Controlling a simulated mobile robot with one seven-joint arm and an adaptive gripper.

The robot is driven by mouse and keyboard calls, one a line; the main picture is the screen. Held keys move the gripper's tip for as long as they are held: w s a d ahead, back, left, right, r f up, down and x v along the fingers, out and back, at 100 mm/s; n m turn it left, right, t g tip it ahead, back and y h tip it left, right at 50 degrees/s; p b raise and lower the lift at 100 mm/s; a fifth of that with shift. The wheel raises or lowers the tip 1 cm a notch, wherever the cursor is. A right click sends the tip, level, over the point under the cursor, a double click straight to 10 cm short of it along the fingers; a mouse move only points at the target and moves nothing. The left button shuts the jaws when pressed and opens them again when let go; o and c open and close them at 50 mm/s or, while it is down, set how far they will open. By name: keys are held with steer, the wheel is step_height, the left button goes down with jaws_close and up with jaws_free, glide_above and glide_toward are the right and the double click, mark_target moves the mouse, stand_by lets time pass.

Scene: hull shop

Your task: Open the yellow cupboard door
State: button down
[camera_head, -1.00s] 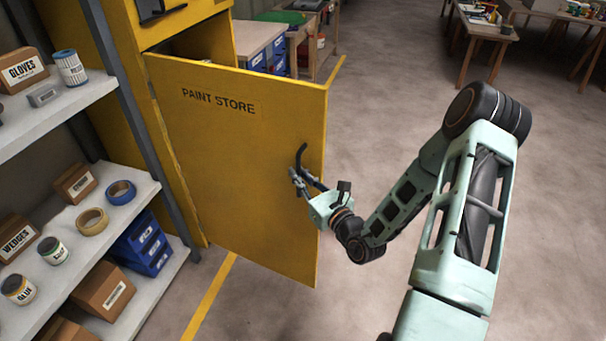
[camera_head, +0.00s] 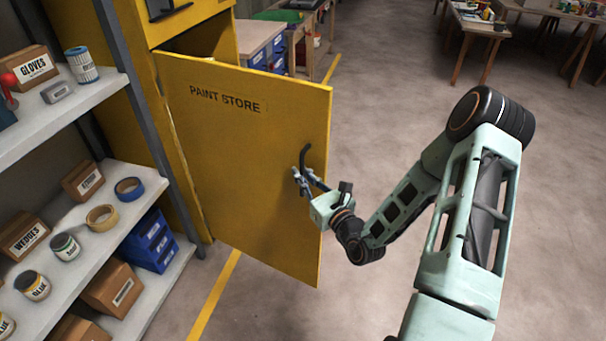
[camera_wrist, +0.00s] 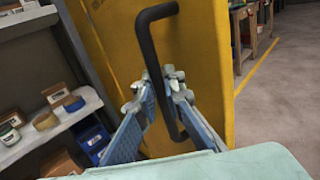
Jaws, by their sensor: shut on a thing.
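The yellow cupboard door (camera_head: 250,180), lettered "PAINT STORE", stands swung open from the yellow cupboard (camera_head: 178,130), with a dark gap above its top edge. Its dark curved handle (camera_head: 305,156) is near the door's free edge. The handle also shows in the wrist view (camera_wrist: 150,50). My gripper (camera_head: 302,180) is at the handle, its fingers shut around the bar. In the wrist view my gripper's fingertips (camera_wrist: 162,80) are on either side of the handle's lower part. The cupboard's inside is mostly hidden behind the door.
Grey shelves (camera_head: 85,115) with boxes, tape rolls and cans stand close on the left. A workbench (camera_head: 262,35) with blue bins is behind the door. Tables (camera_head: 480,28) stand at the back right. The floor (camera_head: 400,110) right of the door is clear.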

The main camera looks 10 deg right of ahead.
steer(key=shift+a+r, duration=0.1)
steer(key=shift+a, duration=0.05)
steer(key=c, duration=2)
jaws_free()
steer(key=shift+c, duration=0.2)
steer(key=v, duration=1.2)
